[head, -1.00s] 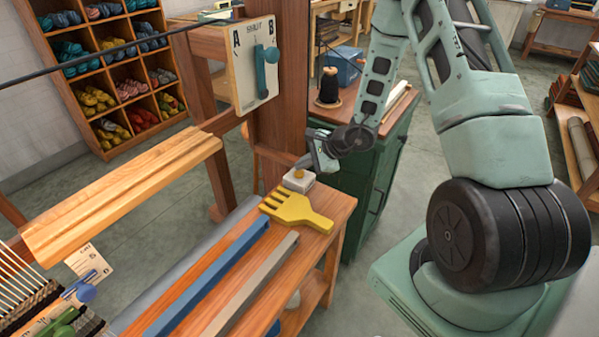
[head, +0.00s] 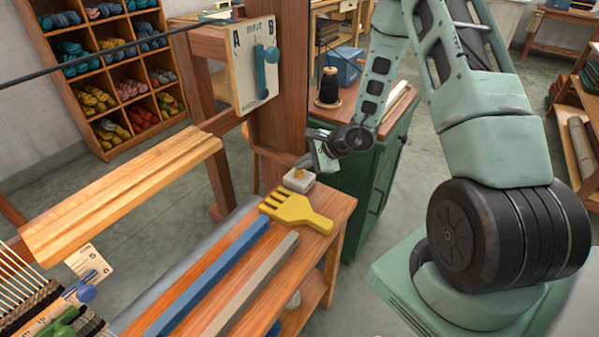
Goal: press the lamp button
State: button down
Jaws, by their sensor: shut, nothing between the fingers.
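The lamp button is a small yellow-orange cap on a pale box (head: 299,179) at the far end of the wooden bench, behind the yellow comb. My gripper (head: 308,163) is shut and empty, just above the box. Its tip is very close to the yellow cap; I cannot tell whether it touches. Part of the cap shows below the fingers.
A yellow comb-like tool (head: 296,211) lies right in front of the box. A blue bar (head: 208,277) and a beige bar (head: 250,287) lie along the bench. A wooden post (head: 279,100) and a green cabinet (head: 352,185) stand close behind.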

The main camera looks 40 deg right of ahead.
aim_at(303, 173)
jog(key=shift+f, duration=0.15)
jog(key=shift+f+b, duration=0.35)
jog(key=shift+b, duration=0.5)
jog(key=shift+r, duration=0.5)
dwell(0.3)
jog(key=shift+r+p, duration=1.25)
jog(key=shift+r, duration=1.75)
